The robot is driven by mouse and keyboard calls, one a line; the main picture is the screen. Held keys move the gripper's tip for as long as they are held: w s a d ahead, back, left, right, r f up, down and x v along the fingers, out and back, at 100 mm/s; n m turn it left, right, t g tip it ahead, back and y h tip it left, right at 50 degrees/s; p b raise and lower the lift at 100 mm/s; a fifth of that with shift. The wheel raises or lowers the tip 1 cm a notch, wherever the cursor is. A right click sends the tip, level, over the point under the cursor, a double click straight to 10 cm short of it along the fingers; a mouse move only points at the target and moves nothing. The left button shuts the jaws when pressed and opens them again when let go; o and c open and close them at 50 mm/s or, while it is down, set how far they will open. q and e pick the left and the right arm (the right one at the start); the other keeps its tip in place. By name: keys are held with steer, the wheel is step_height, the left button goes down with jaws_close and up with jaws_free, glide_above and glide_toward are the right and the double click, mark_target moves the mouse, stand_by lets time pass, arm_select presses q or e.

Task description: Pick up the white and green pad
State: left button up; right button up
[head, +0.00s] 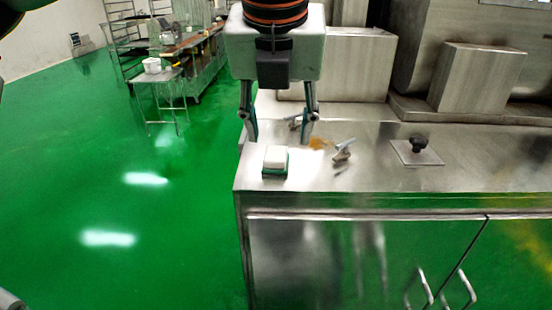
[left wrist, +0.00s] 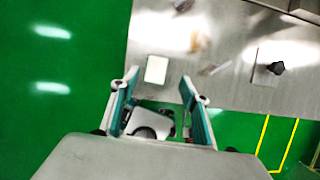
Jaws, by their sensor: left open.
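The white and green pad (head: 275,160) lies flat near the left front corner of the steel table (head: 350,184), white on top with green along its lower edge. In the left wrist view the pad (left wrist: 156,69) shows its white face between and just beyond my fingertips. My left gripper (head: 279,140) comes down from the top of the head view, with its two fingers spread and nothing between them. It is above and behind the pad, apart from it; the exact height is hard to tell. My right gripper is not in view.
A small metal fitting (head: 343,150) and an orange-brown patch (head: 320,143) lie right of the pad. A plate with a black knob (head: 418,143) is further right. Steel boxes (head: 350,65) stand at the back. Green floor (head: 130,200) lies open at left.

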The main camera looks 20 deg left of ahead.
mark_target(276, 153)
arm_select(q)
steer(key=x, duration=0.5)
steer(key=shift+s+a+f, duration=0.1)
steer(key=shift+a+f, duration=0.1)
steer(key=shift+a, duration=0.15)
steer(key=c, duration=1)
